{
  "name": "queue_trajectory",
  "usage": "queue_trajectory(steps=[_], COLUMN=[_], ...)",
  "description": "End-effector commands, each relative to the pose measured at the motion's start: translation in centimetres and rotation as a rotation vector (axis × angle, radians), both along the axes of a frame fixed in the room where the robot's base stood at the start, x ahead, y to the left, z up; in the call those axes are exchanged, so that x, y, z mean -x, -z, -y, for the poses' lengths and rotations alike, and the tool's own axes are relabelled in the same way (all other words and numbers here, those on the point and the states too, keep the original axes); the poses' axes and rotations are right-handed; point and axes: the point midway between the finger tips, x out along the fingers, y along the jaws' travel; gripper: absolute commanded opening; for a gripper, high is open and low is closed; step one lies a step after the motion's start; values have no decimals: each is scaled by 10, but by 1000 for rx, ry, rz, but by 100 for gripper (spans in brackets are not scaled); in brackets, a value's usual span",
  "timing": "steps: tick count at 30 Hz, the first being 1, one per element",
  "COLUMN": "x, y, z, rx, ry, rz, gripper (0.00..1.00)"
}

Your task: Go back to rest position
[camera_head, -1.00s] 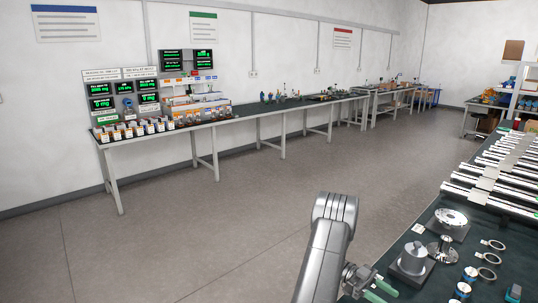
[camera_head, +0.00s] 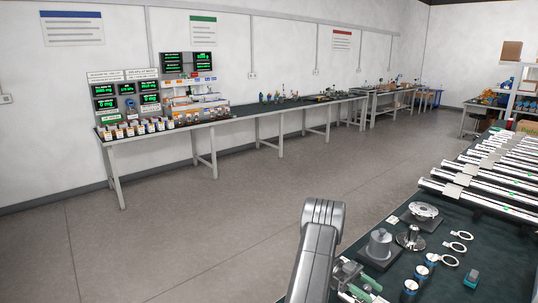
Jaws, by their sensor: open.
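My arm rises from the bottom edge of the head view, a grey metal link folded up beside the near right bench. My gripper (camera_head: 366,284) is low in the view, with green fingertips standing apart. It is open and nothing shows between the fingers. Part of the gripper is hidden behind my own arm link and cut near the bottom edge.
The dark-topped near bench (camera_head: 455,215) holds a grey cylinder on a block (camera_head: 380,245), a round metal flange (camera_head: 424,211), several rings and white rails (camera_head: 480,195). A long bench (camera_head: 240,112) with displays and bottles runs along the wall. The floor (camera_head: 200,230) between is clear.

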Motion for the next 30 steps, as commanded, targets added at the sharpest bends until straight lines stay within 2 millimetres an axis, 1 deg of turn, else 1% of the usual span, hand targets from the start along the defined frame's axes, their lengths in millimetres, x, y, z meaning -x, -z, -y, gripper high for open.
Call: queue_trajectory(steps=[1,30], x=[0,0], y=[4,6], z=[0,0], rx=[1,2], ry=[-6,-163], rz=[2,2], gripper=[45,45])
